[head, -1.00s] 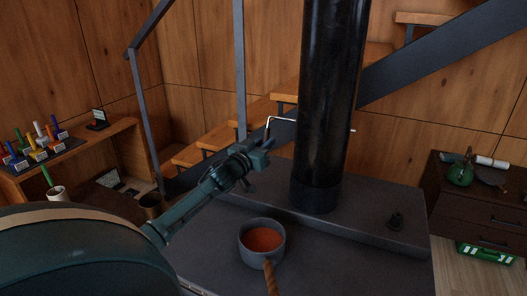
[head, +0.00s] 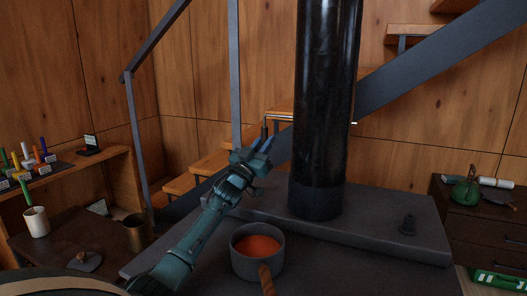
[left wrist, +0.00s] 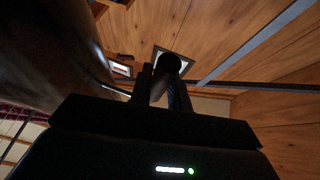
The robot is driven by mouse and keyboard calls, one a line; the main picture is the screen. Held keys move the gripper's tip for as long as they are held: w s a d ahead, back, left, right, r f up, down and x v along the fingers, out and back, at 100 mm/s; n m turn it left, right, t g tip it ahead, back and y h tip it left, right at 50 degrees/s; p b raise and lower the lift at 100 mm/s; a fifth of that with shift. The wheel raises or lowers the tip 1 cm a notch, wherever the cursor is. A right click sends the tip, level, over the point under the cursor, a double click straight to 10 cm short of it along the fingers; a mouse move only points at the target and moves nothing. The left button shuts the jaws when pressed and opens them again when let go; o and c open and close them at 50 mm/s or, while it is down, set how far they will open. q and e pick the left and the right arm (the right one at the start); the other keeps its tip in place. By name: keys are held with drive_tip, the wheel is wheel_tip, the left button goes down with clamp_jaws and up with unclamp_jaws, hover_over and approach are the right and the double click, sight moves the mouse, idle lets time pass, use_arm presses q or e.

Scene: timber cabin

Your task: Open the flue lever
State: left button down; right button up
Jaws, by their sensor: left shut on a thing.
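The black flue pipe (head: 325,100) rises from the stove top. The flue lever's dark grip (head: 264,130) stands up at the pipe's left side, and a bright rod tip shows at the pipe's right edge. My left gripper (head: 261,144) is shut on the lever's grip, left of the pipe. In the left wrist view the grip's round end (left wrist: 168,64) shows between the two fingers, with the pipe (left wrist: 45,45) close on the left and a thin rod beside it. Most of the lever's rod is hard to make out in the head view. My right gripper is not in view.
A pot of red soup (head: 257,252) with a wooden handle stands on the stove (head: 205,285) below my left arm. Stairs with a metal rail rise behind. A dark cabinet (head: 490,220) stands at right.

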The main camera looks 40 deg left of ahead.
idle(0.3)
use_arm(q)
drive_tip(key=c, duration=1.3)
unclamp_jaws()
drive_tip(key=p+v, duration=0.2)
drive_tip(key=v, duration=1.1)
drive_tip(key=shift+f, duration=0.1)
